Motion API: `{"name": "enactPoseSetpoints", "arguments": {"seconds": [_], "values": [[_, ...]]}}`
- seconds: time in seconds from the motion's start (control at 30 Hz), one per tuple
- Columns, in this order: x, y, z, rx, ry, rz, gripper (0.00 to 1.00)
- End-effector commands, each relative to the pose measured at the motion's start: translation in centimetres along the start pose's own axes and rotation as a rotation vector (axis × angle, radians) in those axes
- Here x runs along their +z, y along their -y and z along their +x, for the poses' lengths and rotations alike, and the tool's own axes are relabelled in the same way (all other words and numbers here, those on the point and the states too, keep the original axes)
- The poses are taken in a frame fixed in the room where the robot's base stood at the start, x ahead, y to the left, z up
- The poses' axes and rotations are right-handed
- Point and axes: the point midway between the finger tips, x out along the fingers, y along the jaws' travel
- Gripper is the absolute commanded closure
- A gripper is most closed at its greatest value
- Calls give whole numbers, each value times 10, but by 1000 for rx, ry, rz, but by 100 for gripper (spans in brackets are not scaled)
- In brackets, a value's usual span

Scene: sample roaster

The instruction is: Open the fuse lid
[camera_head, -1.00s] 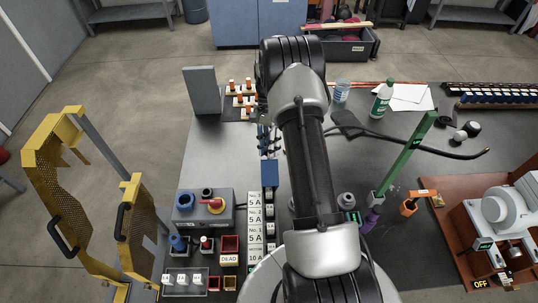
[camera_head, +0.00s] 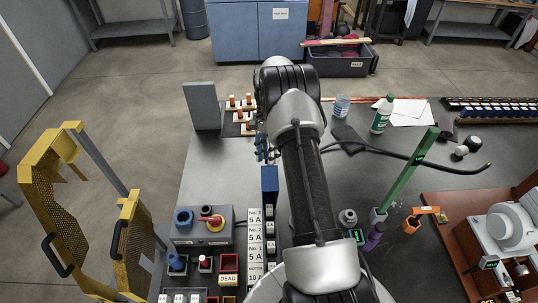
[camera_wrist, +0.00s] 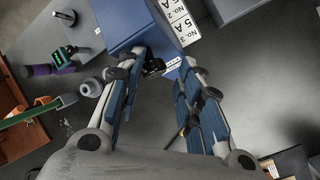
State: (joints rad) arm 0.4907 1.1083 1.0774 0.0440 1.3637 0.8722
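I cannot tell for certain which part is the fuse lid. A narrow blue box (camera_head: 270,180) stands in line with a column of white labels reading 5 A and 10 A (camera_head: 255,240). The blue box also shows at the top of the wrist view (camera_wrist: 125,28), beside labels No. 2 and No. 3. My gripper (camera_head: 262,148) hangs just behind the blue box in the head view. In the wrist view its blue-padded fingers (camera_wrist: 162,68) are apart, with their tips close to the box's edge. A small dark round part shows between the tips; contact is unclear.
A grey upright panel (camera_head: 202,106) stands left of several orange-topped pegs (camera_head: 240,115). A green post (camera_head: 408,170) rises at right. Bare tabletop (camera_head: 215,165) lies left of my gripper.

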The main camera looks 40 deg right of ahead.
Motion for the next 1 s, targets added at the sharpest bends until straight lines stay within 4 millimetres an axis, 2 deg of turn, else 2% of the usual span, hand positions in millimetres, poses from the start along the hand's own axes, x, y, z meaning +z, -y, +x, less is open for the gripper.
{"name": "enactPoseSetpoints", "arguments": {"seconds": [0.03, 0.2, 0.67, 0.83, 1.0], "values": [[-2, -1, 17, 14, 7, -4, 68], [-4, -2, 17, 15, 5, -4, 57], [-4, -2, 14, 13, 4, -3, 57], [-4, -1, -3, 8, 2, -3, 57], [-4, -2, -42, 6, 1, -2, 57]]}}
